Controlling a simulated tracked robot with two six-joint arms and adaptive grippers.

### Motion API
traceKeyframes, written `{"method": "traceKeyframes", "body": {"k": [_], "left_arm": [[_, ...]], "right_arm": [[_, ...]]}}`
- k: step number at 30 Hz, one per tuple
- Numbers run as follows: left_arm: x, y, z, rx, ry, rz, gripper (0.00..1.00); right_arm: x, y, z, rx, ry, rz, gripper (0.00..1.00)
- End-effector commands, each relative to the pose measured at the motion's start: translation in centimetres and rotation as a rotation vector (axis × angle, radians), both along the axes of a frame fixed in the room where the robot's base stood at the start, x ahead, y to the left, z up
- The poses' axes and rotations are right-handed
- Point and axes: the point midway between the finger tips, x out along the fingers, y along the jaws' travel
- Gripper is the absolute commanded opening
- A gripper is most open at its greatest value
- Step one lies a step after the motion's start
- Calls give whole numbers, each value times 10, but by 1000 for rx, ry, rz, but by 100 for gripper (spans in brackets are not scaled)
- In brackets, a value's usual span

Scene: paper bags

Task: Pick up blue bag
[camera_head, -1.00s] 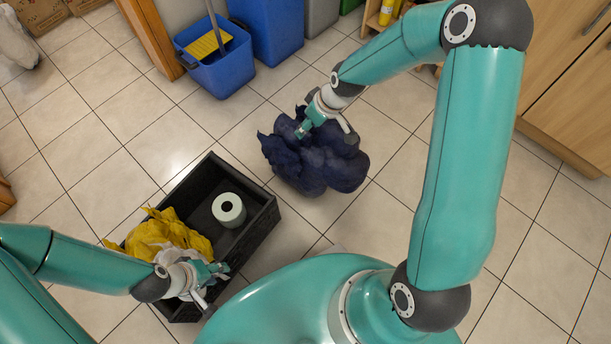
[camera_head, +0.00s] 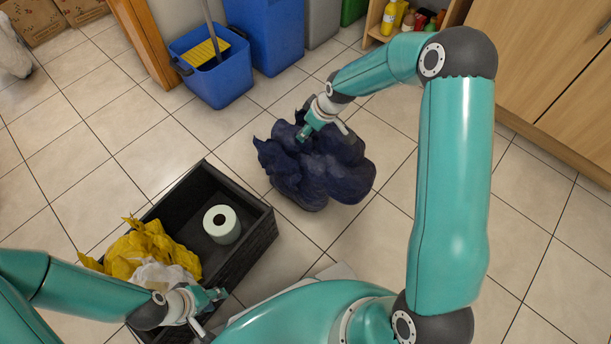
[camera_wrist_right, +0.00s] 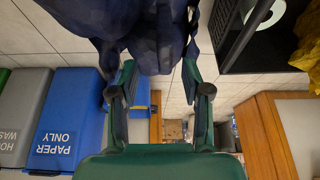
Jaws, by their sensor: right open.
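The blue bag (camera_head: 312,172), dark and crumpled, is on the floor tiles in the middle of the head view. My right gripper (camera_head: 325,130) is at the upper part of the bag, overlapping it in the picture. In the right wrist view, the bag (camera_wrist_right: 150,35) fills the top middle, and the two fingers of my right gripper (camera_wrist_right: 158,78) stand apart on either side of its lower part. I cannot tell whether they touch it. My left gripper (camera_head: 212,308) is open and empty over the near right side of the black crate.
The black crate (camera_head: 262,243) holds a yellow bag (camera_head: 140,250), a white bag (camera_head: 160,275) and a paper roll (camera_head: 222,224). A blue mop bucket (camera_head: 215,85) and blue bin (camera_head: 275,35) stand behind. A wooden cabinet (camera_head: 560,70) is at right. Tiles right of the bag are clear.

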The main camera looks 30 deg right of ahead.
Motion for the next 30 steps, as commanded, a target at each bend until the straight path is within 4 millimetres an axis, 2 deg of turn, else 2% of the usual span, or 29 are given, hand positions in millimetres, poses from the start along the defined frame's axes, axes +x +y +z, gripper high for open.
{"method": "traceKeyframes", "body": {"k": [7,16,25,30], "left_arm": [[0,0,-8,0,0,0,40],[0,0,-30,0,0,0,40],[0,0,-30,0,0,0,40],[0,0,-30,0,0,0,40]], "right_arm": [[3,3,-15,0,0,1,48],[11,11,-54,0,0,0,48],[14,11,-57,0,-1,-1,48],[14,11,-57,0,0,-1,20]]}}
